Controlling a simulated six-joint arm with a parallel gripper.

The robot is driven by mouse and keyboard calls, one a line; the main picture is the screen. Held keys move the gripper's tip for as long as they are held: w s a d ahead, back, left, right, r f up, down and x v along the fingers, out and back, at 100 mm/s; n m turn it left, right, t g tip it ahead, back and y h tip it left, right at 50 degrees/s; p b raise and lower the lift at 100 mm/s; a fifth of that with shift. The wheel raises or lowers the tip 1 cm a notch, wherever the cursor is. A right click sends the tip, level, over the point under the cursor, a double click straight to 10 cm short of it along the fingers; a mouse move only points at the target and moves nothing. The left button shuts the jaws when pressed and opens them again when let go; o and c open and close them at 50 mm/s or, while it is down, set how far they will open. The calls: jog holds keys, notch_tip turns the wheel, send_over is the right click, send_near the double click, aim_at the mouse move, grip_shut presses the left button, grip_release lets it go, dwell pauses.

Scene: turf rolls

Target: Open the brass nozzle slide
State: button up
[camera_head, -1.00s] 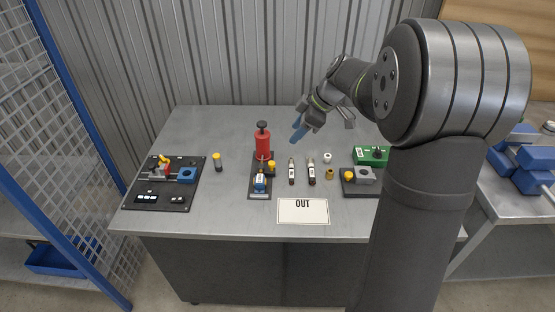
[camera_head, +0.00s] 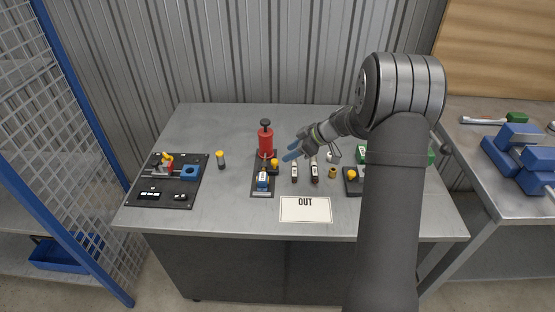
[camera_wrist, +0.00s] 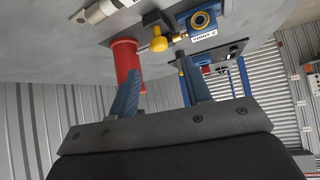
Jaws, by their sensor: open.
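My gripper (camera_head: 291,155) is above the table, just right of the red pump-like cylinder (camera_head: 265,143). In the wrist view its two blue fingers (camera_wrist: 160,64) are apart with nothing between them. The cylinder stands on a narrow dark plate (camera_head: 262,194) with a yellow knob (camera_head: 274,163) and a blue block (camera_head: 262,182). In the wrist view, a small brass-coloured part (camera_wrist: 178,37) sits between the yellow knob (camera_wrist: 158,44) and the blue block (camera_wrist: 204,18). I cannot tell whether this is the nozzle slide or how it is set. The fingers partly cover the red cylinder (camera_wrist: 125,58).
Two vials (camera_head: 294,172) stand right of the plate, with a brass cup (camera_head: 332,173) beyond. An OUT card (camera_head: 306,210) lies in front. A black panel (camera_head: 168,192) is at left, near a yellow-capped cylinder (camera_head: 221,160). My arm hides part of the table's right side.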

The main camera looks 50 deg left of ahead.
aim_at(275, 160)
jog(key=x, duration=0.7)
grip_shut()
